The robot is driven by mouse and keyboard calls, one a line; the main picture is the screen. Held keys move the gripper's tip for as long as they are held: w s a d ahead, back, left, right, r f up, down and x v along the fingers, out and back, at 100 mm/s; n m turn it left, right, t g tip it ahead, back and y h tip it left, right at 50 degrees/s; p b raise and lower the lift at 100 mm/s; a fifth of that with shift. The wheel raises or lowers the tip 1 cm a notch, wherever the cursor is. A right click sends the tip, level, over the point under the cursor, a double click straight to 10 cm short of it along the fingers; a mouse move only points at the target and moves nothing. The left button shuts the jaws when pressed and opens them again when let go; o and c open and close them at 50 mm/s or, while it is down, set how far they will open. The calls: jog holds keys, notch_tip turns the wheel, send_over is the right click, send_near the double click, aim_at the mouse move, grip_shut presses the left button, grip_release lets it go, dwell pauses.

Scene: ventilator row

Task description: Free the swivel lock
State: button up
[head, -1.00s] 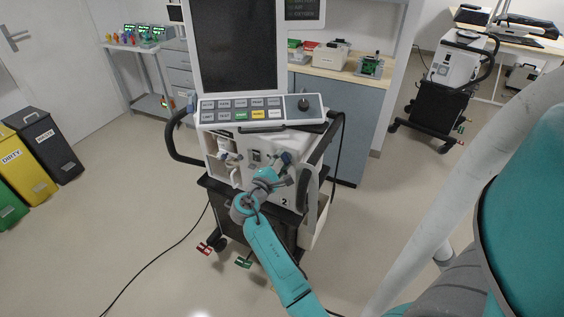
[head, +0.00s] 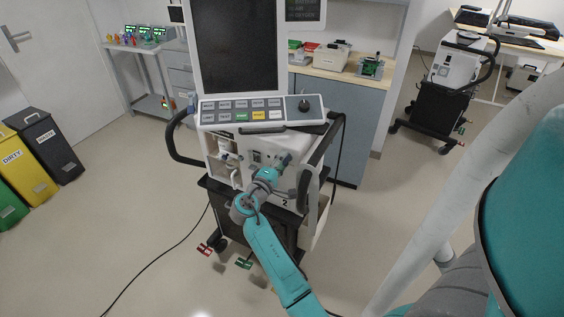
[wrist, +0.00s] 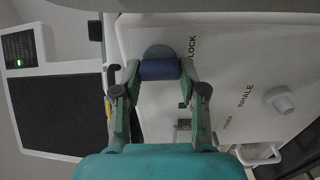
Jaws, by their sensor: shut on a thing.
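The ventilator marked 2 (head: 262,148) stands on a black cart with its large dark screen (head: 238,45) above. In the wrist view, a blue cylindrical knob (wrist: 160,69) sits in front of a round grey disc on the white panel (wrist: 220,45), beside the printed word LOCK. My gripper (wrist: 160,75) is shut on this blue knob, one finger at each end. In the head view, my gripper (head: 284,160) is at the front panel, below the button row, and the knob is largely hidden by it.
A pale round knob (wrist: 280,100) marked INHALE is on the same panel. Black side handles (head: 186,140) flank the ventilator. A black cable (head: 160,255) crosses the floor. A counter stands behind; a second ventilator (head: 453,65) is back right. Bins (head: 45,145) stand left.

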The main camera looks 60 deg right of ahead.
dwell(0.3)
jog(key=o, duration=1.1)
jog(key=shift+o, duration=0.2)
jog(key=a, duration=1.2)
jog(key=shift+s, duration=0.15)
